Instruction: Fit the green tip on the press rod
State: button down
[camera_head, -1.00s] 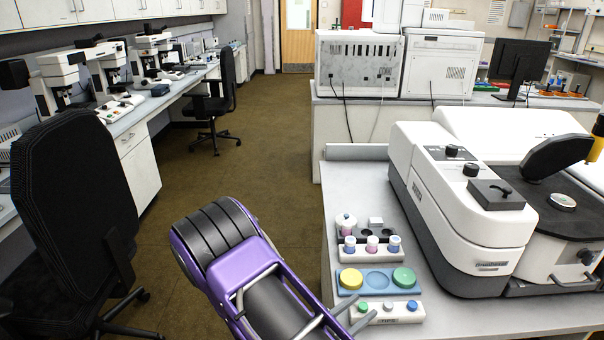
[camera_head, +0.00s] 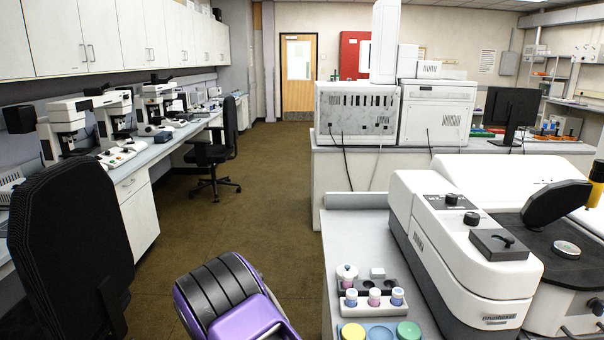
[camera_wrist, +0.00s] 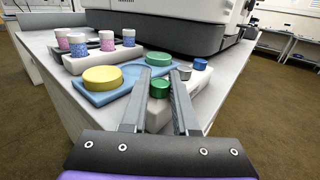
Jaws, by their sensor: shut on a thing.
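The small green tip (camera_wrist: 160,86) shows between the two fingers of my gripper (camera_wrist: 163,72) in the wrist view, at the near end of the white tip block (camera_wrist: 200,84). My gripper is shut on it. A silver tip (camera_wrist: 186,74) and a blue tip (camera_wrist: 199,64) stand in the same block, beyond the right finger. I cannot make out the press rod in either view. The head view shows neither the green tip nor my fingers.
A blue tray (camera_wrist: 122,90) holds a yellow disc (camera_wrist: 102,77) and a larger green disc (camera_wrist: 158,58). A rack with several vials (camera_head: 374,298) stands behind it. The white instrument (camera_head: 455,245) fills the bench's right side. A black chair (camera_head: 65,250) stands at left.

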jog(key=shift+r, duration=0.1)
dwell(0.3)
jog(key=shift+r+p, duration=1.2)
jog(key=shift+r, duration=0.2)
